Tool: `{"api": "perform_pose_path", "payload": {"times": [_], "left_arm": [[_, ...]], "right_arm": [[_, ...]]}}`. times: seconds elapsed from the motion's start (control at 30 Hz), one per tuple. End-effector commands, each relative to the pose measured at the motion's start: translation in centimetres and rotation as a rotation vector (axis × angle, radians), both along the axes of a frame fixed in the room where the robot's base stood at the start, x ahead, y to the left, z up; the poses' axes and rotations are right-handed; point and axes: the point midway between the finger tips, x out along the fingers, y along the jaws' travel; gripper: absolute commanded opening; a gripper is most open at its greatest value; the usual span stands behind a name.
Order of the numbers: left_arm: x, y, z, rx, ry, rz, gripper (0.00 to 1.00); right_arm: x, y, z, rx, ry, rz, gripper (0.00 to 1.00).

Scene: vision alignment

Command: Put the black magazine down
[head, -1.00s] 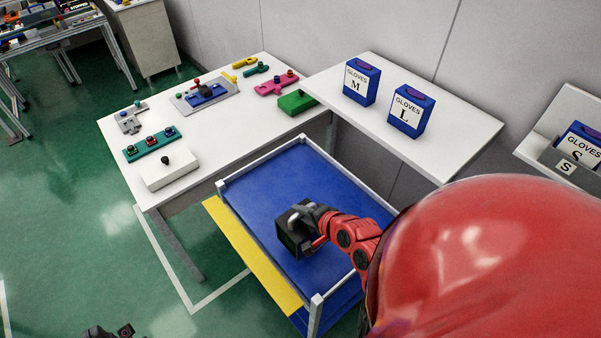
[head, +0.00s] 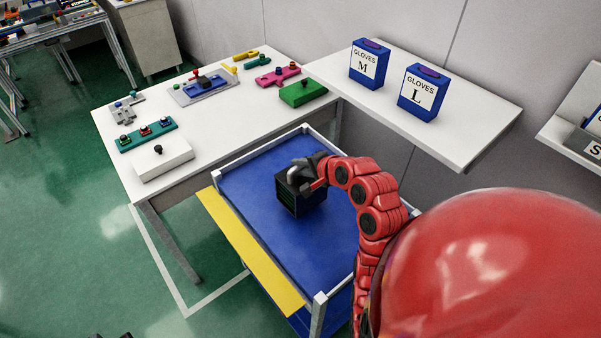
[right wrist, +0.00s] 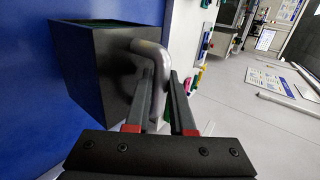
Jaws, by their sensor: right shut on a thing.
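The black magazine (head: 299,200) is a dark box with a grey handle. It is over the blue top of the cart (head: 252,178); I cannot tell whether its bottom touches that surface. Only a small dark bit of my left gripper (head: 112,336) shows at the bottom edge.
The cart has a raised white rim (head: 262,152) and a yellow strip (head: 250,255) on its left side. A white table (head: 222,128) with coloured parts stands behind it. A white shelf (head: 455,137) with blue glove boxes (head: 369,65) is at the right. Blue cart top around the magazine is clear.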

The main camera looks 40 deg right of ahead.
Motion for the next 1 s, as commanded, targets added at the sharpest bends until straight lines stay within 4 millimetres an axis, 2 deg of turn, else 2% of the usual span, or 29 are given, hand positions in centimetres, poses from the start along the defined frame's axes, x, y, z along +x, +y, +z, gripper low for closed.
{"api": "perform_pose_path", "payload": {"times": [0.23,0.53,0.83,0.87,1.0], "left_arm": [[0.0,0.0,0.4,0.000,0.000,0.000,0.00],[0.0,0.0,2.2,0.000,0.000,0.000,0.00],[0.0,0.0,2.0,0.000,0.000,0.000,0.00],[0.0,0.0,2.0,0.000,0.000,0.000,0.00],[0.0,0.0,2.0,0.000,0.000,0.000,0.00]], "right_arm": [[0.9,-0.5,0.0,0.001,0.000,0.000,0.00],[0.7,-0.4,-3.2,0.004,0.004,-0.001,0.00],[0.8,-0.5,-3.6,0.001,-0.003,-0.002,0.00],[0.8,-0.5,-3.6,0.001,-0.002,-0.002,0.27],[0.8,-0.5,-3.6,0.001,-0.001,-0.002,0.52]]}}
